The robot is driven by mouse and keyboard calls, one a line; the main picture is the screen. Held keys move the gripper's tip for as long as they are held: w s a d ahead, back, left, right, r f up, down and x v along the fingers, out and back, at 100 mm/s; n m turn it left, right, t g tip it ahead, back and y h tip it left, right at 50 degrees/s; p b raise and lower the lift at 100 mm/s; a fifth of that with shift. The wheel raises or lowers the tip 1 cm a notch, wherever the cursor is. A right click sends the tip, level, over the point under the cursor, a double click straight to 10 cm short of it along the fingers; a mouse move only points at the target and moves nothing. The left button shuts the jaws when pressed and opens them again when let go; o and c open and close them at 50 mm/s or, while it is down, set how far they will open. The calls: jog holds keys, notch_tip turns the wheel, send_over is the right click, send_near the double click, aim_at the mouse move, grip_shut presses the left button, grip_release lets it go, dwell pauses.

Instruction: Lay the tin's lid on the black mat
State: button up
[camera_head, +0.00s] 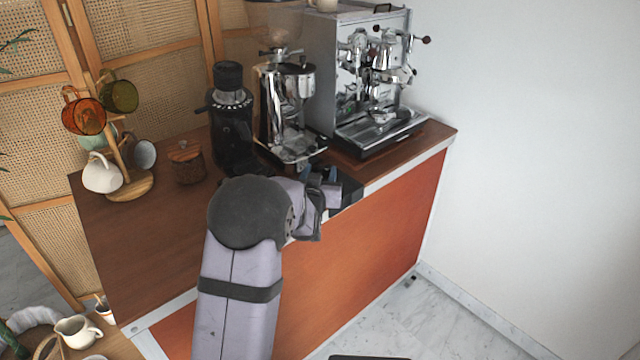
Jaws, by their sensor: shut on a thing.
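My gripper (322,178) is over the front edge of the wooden counter, in front of the grinder, its jaws largely hidden behind my wrist. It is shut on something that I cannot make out. A dark, flat-sided piece (351,188) at the counter's front edge, just right of my gripper, may be the black mat; my wrist partly covers it. I cannot clearly identify the tin or its lid. A small brown jar with a knobbed top (187,162) stands at the counter's left, apart from my gripper; I cannot tell whether it is the tin.
A black grinder (232,125), a chrome grinder (287,105) and an espresso machine (375,75) line the counter's back. A wooden mug tree (130,185) with several cups stands at the left. The counter's front left (150,240) is clear. A lower shelf holds a jug (78,331).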

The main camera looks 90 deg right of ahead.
jog(key=shift+f, duration=1.9)
jog(key=shift+f, duration=0.15)
jog(key=o, duration=1.1)
jog(key=shift+r, duration=0.2)
jog(key=b+v, duration=0.1)
jog(key=v, duration=1.1)
jog(key=shift+f, duration=0.1)
